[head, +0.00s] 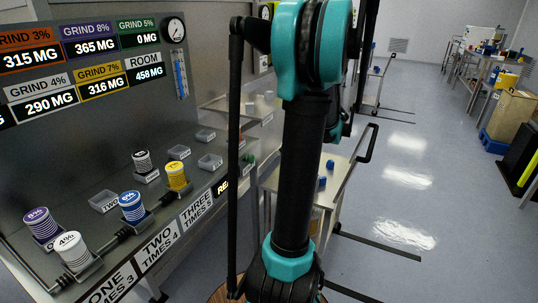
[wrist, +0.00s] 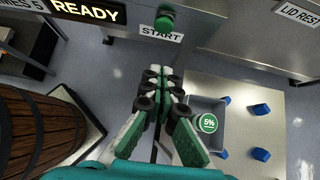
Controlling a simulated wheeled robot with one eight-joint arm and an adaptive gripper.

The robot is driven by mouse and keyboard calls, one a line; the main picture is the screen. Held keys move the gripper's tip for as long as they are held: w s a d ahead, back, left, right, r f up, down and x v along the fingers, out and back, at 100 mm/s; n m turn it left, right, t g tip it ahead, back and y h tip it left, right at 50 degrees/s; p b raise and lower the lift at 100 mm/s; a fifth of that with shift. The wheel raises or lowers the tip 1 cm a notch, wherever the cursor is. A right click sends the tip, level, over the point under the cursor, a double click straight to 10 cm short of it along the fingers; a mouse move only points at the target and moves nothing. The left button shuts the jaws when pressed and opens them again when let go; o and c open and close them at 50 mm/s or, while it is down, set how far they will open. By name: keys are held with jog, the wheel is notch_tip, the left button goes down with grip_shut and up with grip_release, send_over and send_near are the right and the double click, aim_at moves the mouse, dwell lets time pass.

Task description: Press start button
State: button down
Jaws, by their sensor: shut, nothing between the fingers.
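The green start button (wrist: 166,20) shows at the top of the wrist view, on the grey panel just above a white START label (wrist: 161,35). My gripper (wrist: 161,78) is in the middle of the wrist view, its fingers drawn together with nothing between them. In the picture its tips lie just below the label and apart from the button. The distance in depth is hard to judge.
A lit READY sign (wrist: 86,11) is left of the button. A wooden barrel (wrist: 38,130) stands at left. At right, a steel table (wrist: 255,88) holds a grey bin with a green 5% container (wrist: 207,123) and several blue pieces. The head view shows labelled jars along the panel.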

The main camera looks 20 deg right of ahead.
aim_at(253, 161)
jog(key=x, duration=0.4)
jog(key=w+r+x, duration=0.1)
jog(key=x, duration=0.3)
jog(key=a+r+x, duration=0.1)
jog(key=x, duration=0.3)
jog(key=shift+w+a, duration=0.15)
jog(key=shift+w, duration=0.25)
